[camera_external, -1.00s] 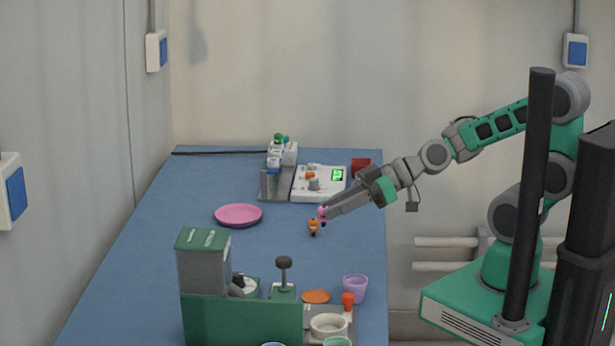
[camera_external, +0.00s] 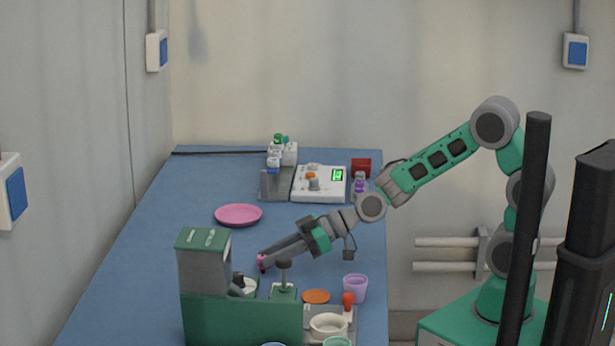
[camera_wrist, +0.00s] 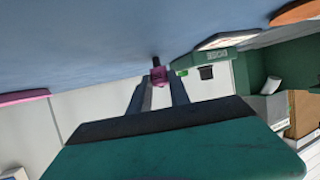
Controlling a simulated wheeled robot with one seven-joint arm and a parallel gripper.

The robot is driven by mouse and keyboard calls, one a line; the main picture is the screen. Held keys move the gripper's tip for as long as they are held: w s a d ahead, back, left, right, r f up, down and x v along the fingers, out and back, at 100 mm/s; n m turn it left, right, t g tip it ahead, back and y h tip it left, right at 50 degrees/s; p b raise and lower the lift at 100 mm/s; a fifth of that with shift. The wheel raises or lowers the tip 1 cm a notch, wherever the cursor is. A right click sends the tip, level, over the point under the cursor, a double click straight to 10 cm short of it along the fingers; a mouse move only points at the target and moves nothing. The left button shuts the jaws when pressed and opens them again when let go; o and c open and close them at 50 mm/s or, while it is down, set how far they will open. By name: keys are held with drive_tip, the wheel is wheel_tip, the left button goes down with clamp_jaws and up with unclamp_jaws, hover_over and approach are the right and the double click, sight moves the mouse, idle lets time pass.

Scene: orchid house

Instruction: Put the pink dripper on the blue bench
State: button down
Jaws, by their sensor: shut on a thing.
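My gripper (camera_external: 264,260) is shut on the pink dripper (camera_external: 262,264), low over the blue bench (camera_external: 160,240), between the pink plate and the green machine. In the wrist view the dripper (camera_wrist: 160,76) sits between the fingertips (camera_wrist: 160,84), its dark end beside the blue bench surface (camera_wrist: 100,40). I cannot tell whether the dripper touches the bench.
The pink plate (camera_external: 238,215) lies behind my gripper. The green machine (camera_external: 240,318) stands close in front, with a dark-knobbed lever (camera_external: 284,268). A lilac cup (camera_external: 355,288) is to the right; a white scale (camera_external: 319,184) is behind. The bench's left side is clear.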

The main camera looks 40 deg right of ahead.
drive_tip(key=shift+f, duration=0.15)
drive_tip(key=c, duration=1.2)
unclamp_jaws()
drive_tip(key=shift+r, duration=0.35)
drive_tip(key=v, duration=1.2)
